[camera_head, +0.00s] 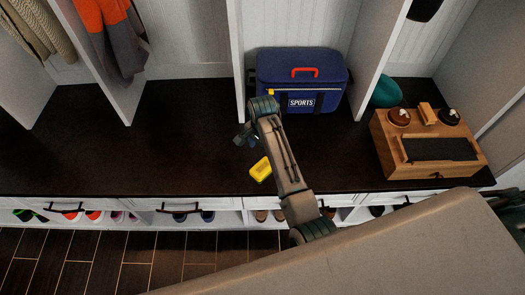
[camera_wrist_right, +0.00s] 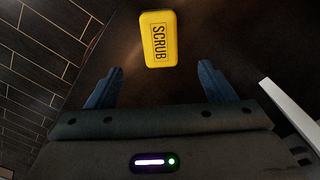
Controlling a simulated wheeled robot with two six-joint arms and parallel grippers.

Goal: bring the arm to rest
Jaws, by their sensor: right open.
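My right arm reaches over the dark bench top from the lower right in the head view. Its gripper (camera_head: 245,138) is partly hidden behind the wrist, above the bench and near the sports bag. In the right wrist view my right gripper (camera_wrist_right: 160,82) has its two blue fingers wide apart with nothing between them. A yellow block marked SCRUB (camera_wrist_right: 158,38) lies on the bench just beyond the fingertips, apart from them. It also shows in the head view (camera_head: 260,169), left of my forearm. My left gripper is not in view.
A blue sports bag (camera_head: 300,84) stands at the back of the bench (camera_head: 150,145). A wooden box (camera_head: 430,145) with round dark-topped items stands at the right, near a teal object (camera_head: 386,92). White dividers rise behind. Shoes fill cubbies below. The bench's left part is clear.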

